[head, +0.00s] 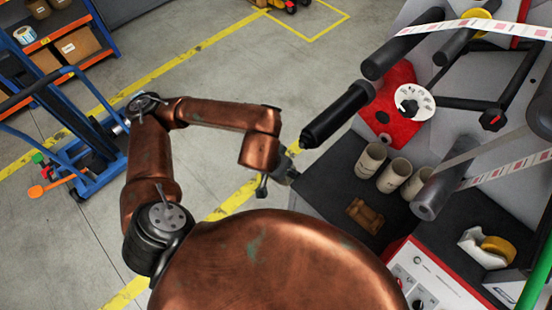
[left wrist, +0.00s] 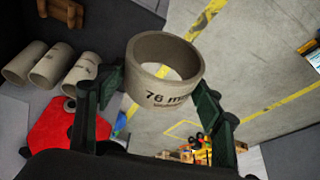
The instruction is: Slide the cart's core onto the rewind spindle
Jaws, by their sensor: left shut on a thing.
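My left gripper (head: 279,176) is beside the machine's left edge, just below and left of the free end of the black rewind spindle (head: 335,115). In the left wrist view my left gripper (left wrist: 160,92) is shut on a grey-brown cardboard core (left wrist: 165,93) marked "76 mm", with one finger on each side. The core's open end faces away from the palm and its bore is empty. In the head view the held core cannot be made out behind the wrist. The spindle is bare and tilted in the picture. My right gripper is not in view.
Several similar cores (head: 394,175) stand on the machine's dark shelf by a brown block (head: 365,214). A red plate with a white dial (head: 414,102) is behind the spindle. A blue cart (head: 85,150) stands at left. The floor between is clear.

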